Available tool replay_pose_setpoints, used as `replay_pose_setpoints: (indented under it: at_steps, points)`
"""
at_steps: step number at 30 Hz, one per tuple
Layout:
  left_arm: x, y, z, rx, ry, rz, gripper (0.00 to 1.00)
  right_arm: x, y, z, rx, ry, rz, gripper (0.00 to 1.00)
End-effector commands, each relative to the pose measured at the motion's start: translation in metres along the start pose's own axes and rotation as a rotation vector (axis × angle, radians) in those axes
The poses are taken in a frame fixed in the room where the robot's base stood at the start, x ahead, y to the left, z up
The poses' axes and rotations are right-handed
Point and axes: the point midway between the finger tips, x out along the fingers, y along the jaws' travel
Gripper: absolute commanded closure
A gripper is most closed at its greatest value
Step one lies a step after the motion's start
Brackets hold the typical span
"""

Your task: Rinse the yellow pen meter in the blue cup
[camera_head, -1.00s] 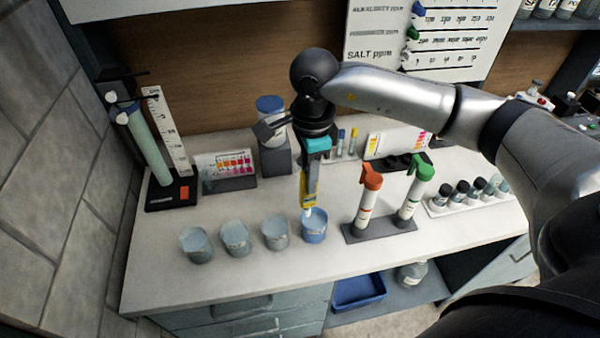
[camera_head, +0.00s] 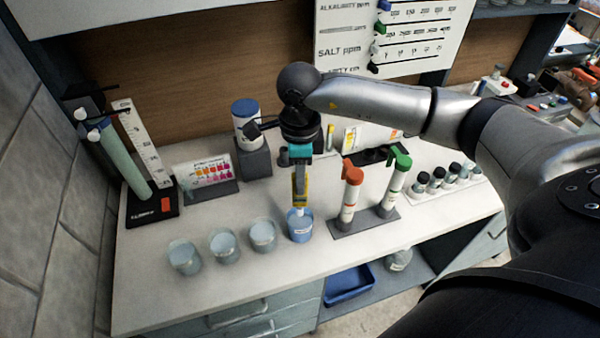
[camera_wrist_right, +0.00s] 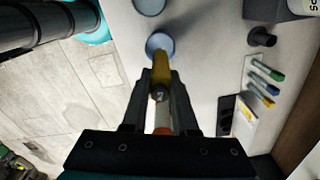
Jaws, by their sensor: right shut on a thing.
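My right gripper (camera_head: 301,176) points down and is shut on the yellow pen meter (camera_head: 300,194). The meter is upright, with its white tip at the mouth of the blue cup (camera_head: 299,230). The near rim hides how far inside the tip reaches. In the right wrist view the yellow meter (camera_wrist_right: 161,75) sits between the two dark fingers (camera_wrist_right: 160,92), and its far end overlaps the blue cup (camera_wrist_right: 160,44). My left gripper is not in view.
Several clear cups (camera_head: 224,246) stand in a row left of the blue cup. Close on its right is a grey rack (camera_head: 362,222) with orange-capped (camera_head: 350,195) and green-capped (camera_head: 394,187) tubes. The front counter (camera_head: 160,300) is clear.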

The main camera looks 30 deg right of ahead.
Motion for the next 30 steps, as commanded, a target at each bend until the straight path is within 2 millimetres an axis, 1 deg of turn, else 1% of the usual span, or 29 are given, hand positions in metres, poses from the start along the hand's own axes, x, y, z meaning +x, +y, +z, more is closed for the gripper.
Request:
replay_pose_setpoints:
  at_steps: [1,3,15,21,30]
  points:
    - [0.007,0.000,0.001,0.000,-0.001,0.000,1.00,0.008,0.000,0.000,0.000,0.000,0.000,1.00]
    - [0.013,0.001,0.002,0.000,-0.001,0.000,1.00,0.015,0.000,0.000,0.000,0.000,0.000,1.00]
    - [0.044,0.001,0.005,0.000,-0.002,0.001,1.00,0.050,0.000,0.000,-0.001,0.000,0.000,1.00]
    - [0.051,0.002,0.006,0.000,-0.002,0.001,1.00,0.058,0.000,0.000,-0.001,0.000,-0.001,1.00]
    - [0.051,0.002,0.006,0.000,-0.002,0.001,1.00,0.057,0.000,0.000,-0.001,0.000,-0.001,1.00]
